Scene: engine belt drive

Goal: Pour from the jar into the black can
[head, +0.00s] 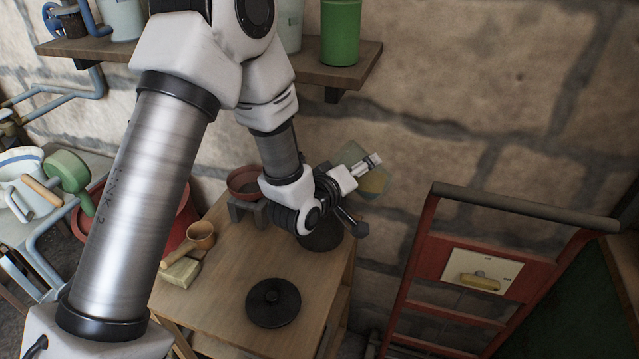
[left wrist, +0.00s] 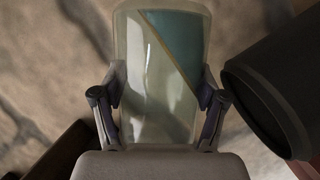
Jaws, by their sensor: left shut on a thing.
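The jar (head: 376,185) is clear and greenish, with yellowish contents, and is partly hidden by my left gripper (head: 362,170) in the head view. The left gripper is shut on the jar. In the left wrist view the jar (left wrist: 160,70) sits between the two fingers (left wrist: 160,112), and a diagonal line crosses it between a teal area and a pale area. The black can (head: 322,238) stands on the wooden table's back right, below the gripper and partly hidden by it. In the left wrist view the dark can (left wrist: 275,95) is at the right, apart from the jar. My right gripper is out of view.
A round black lid (head: 273,303) lies on the table (head: 225,285). A red hand truck (head: 420,250) stands at the right. A shelf (head: 355,78) is above, against the stone wall.

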